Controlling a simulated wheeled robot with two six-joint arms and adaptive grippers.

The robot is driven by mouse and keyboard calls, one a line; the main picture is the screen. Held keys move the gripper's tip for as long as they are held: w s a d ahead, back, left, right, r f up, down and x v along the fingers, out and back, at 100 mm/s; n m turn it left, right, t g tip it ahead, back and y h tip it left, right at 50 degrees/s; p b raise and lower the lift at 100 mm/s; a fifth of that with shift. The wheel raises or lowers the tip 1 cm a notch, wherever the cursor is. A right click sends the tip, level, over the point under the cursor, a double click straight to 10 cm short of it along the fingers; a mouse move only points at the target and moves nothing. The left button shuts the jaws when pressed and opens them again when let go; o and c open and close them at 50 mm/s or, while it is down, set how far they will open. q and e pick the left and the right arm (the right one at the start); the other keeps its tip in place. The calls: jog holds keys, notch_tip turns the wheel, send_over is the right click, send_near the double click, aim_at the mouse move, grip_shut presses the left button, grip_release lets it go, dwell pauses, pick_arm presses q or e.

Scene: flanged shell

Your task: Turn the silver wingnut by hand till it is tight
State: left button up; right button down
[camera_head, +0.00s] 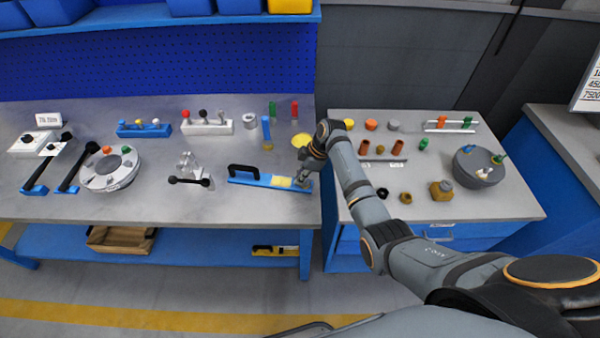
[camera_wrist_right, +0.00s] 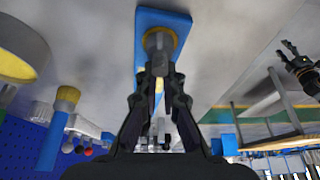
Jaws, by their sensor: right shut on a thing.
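My right gripper (camera_head: 303,181) is over the right end of a blue bar (camera_head: 243,180) with a black handle and a yellow patch, lying on the left bench.
A light flanged shell (camera_head: 110,170) with coloured knobs stands at the left. A dark grey one (camera_head: 480,168) stands on the right bench among loose nuts. A blue-handled tool (camera_head: 266,128) and a yellow disc (camera_head: 301,140) are close behind my right gripper.

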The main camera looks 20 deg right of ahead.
jog(key=c, duration=1.5)
grip_release()
jog(key=v, duration=1.2)
